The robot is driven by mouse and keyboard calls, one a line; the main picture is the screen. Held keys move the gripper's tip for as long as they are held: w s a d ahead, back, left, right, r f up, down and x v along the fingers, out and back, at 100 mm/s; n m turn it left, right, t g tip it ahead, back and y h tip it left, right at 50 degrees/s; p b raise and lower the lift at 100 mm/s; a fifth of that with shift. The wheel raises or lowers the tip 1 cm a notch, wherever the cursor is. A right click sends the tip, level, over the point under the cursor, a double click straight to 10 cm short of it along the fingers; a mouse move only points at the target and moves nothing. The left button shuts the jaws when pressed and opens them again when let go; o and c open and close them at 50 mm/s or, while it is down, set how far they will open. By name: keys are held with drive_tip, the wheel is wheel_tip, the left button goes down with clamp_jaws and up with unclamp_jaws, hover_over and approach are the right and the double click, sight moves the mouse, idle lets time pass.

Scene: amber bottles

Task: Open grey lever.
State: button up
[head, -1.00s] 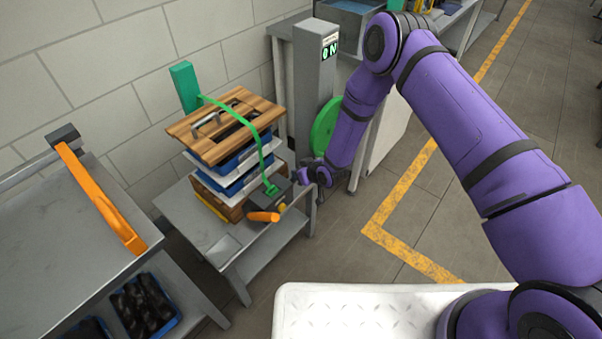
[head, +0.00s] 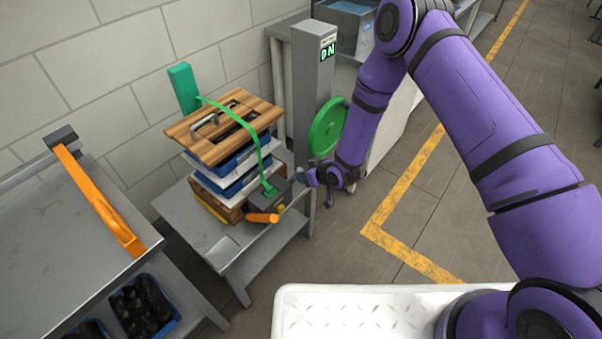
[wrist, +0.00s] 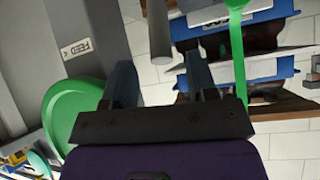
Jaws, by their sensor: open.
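A grey rod with a round end (wrist: 160,30), which looks like the grey lever, shows at the top of the wrist view. My gripper (wrist: 158,62) is open, its two dark fingers apart, with the rod's end ahead of the gap between them.
A grey post (head: 312,90) with a small display and a green wheel (head: 327,127) stands close behind my gripper. A green strap (head: 262,155) crosses the wooden-topped stack (head: 215,135) on a low grey table (head: 225,248). An orange bar (head: 100,205) lies on the left bench.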

drive_tip(key=shift+v, duration=2.7)
drive_tip(key=shift+w+f, duration=0.2)
drive_tip(key=c, duration=0.6)
drive_tip(key=w+f+n+y, duration=0.1)
drive_tip(key=n, duration=0.1)
drive_tip(key=w+f+n+y, duration=0.1)
drive_tip(key=f+n, duration=0.1)
drive_tip(key=w+f+n+t+y, duration=0.1)
drive_tip(key=n, duration=0.1)
drive_tip(key=shift+w+f, duration=0.25)
drive_tip(key=shift+f, duration=0.05)
clamp_jaws()
drive_tip(key=n+t+y, duration=0.2)
drive_tip(key=n+y, duration=0.8)
drive_tip(key=n, duration=0.8)
approach(295, 178)
drive_tip(key=w+a+r, duration=0.3)
drive_tip(key=a, duration=0.1)
drive_tip(key=shift+w+a, duration=0.15)
drive_tip(key=shift+w, duration=0.2)
